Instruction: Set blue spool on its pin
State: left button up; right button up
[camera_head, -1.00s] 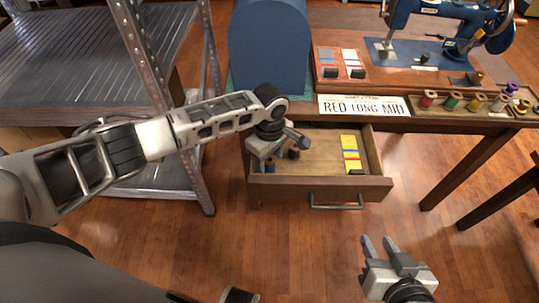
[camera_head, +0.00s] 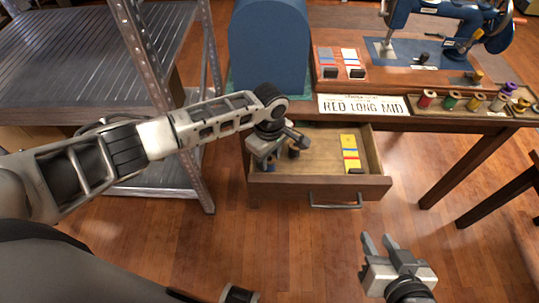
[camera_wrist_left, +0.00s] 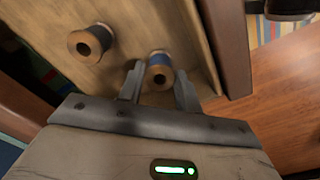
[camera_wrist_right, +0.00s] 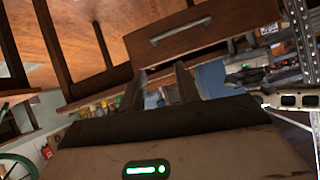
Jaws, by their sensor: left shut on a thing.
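My left gripper (camera_head: 280,158) is down in the open drawer (camera_head: 328,185). In the left wrist view its fingers (camera_wrist_left: 158,88) are shut on a blue spool (camera_wrist_left: 159,75) with wooden ends. My right gripper (camera_head: 378,246) is open and empty, in front of the table.
Yellow-topped cards (camera_head: 350,154) lie at the drawer's right. A sewing machine (camera_head: 455,35) and a blue rounded box (camera_head: 270,50) are behind. A metal shelf (camera_head: 85,50) stands at left.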

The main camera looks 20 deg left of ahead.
jog(key=p, duration=0.3)
jog(key=d+r+n+p, duration=0.1)
jog(key=p, duration=0.2)
jog(key=shift+s+d+r+g+h, duration=0.1)
jog(key=shift+s+r+g+h, duration=0.2)
jog(key=shift+g, duration=0.1)
jog(key=shift+w, duration=0.1)
